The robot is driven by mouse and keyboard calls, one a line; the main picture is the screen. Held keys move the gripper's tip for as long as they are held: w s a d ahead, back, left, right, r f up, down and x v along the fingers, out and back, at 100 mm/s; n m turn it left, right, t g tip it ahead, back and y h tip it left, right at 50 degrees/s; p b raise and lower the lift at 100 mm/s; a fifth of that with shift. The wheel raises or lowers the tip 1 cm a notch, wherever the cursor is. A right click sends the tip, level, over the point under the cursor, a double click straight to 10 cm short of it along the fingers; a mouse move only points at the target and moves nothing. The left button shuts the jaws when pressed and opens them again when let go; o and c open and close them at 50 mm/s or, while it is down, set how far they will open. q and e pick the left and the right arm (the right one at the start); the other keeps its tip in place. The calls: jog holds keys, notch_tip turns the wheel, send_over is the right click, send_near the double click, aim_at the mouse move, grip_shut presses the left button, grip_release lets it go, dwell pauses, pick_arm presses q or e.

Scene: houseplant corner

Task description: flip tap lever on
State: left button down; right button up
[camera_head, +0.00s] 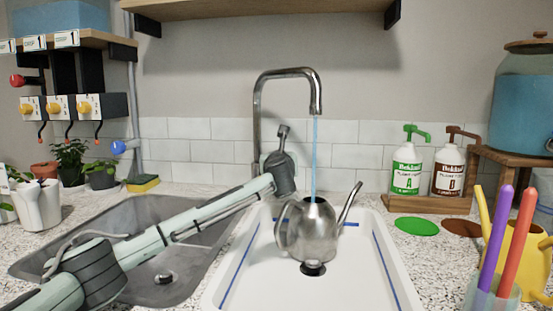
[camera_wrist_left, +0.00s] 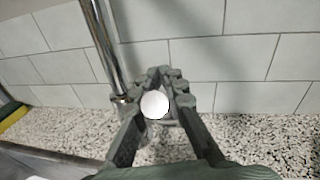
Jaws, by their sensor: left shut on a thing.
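The chrome tap (camera_head: 257,120) stands behind the sinks, its spout arching right. A thin blue water stream (camera_head: 315,155) runs from the spout down to the steel watering can (camera_head: 309,228) in the white basin. My left gripper (camera_head: 283,130) is beside the tap post. In the left wrist view its fingers (camera_wrist_left: 160,85) close around a round, pale end that looks like the tap lever (camera_wrist_left: 155,105), with the tap post (camera_wrist_left: 101,45) to the left. The gripper hides the lever in the head view. My right gripper is not in view.
The white basin (camera_head: 230,290) is right of the grey sink (camera_head: 135,215), which my left arm crosses. Two pump bottles, green-labelled (camera_head: 407,170) and brown-labelled (camera_head: 447,172), stand on a wooden stand at right. Purple (camera_head: 497,240) and orange (camera_head: 517,245) sticks rise at front right.

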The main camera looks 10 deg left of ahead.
pick_arm(q)
jog(key=c, duration=1.5)
grip_release()
notch_tip(320, 180, up, 10)
jog(key=shift+f, duration=0.1)
